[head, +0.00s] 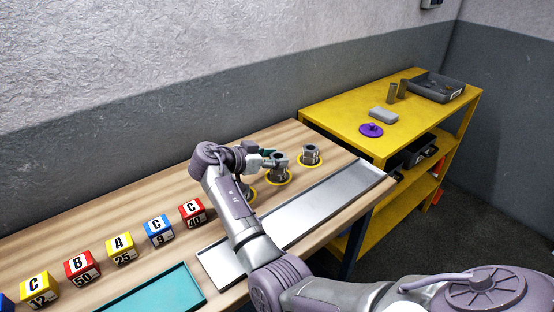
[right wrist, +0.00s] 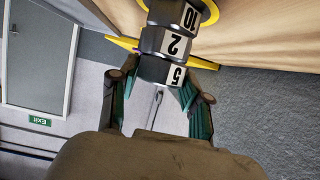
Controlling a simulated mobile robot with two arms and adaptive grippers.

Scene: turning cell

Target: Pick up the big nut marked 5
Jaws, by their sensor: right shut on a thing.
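The big nut marked 5 (right wrist: 165,71) is the end piece of a grey stack in the right wrist view, beyond nuts marked 2 (right wrist: 174,45) and 10 (right wrist: 189,16). My right gripper (right wrist: 160,92) is shut on the nut marked 5, with a teal finger on each side. The nut appears to touch the nut marked 2. In the head view my right gripper (head: 268,158) is at the top of the middle stack (head: 279,169), whose markings cannot be read there. My left gripper is not in view.
The stack stands on a yellow ring on the wooden table (head: 130,205). Another grey piece (head: 310,155) stands on a ring at right. Lettered cubes (head: 120,249), a metal tray (head: 335,195) and a teal tray (head: 155,292) lie nearby. A yellow shelf (head: 345,114) stands behind at right.

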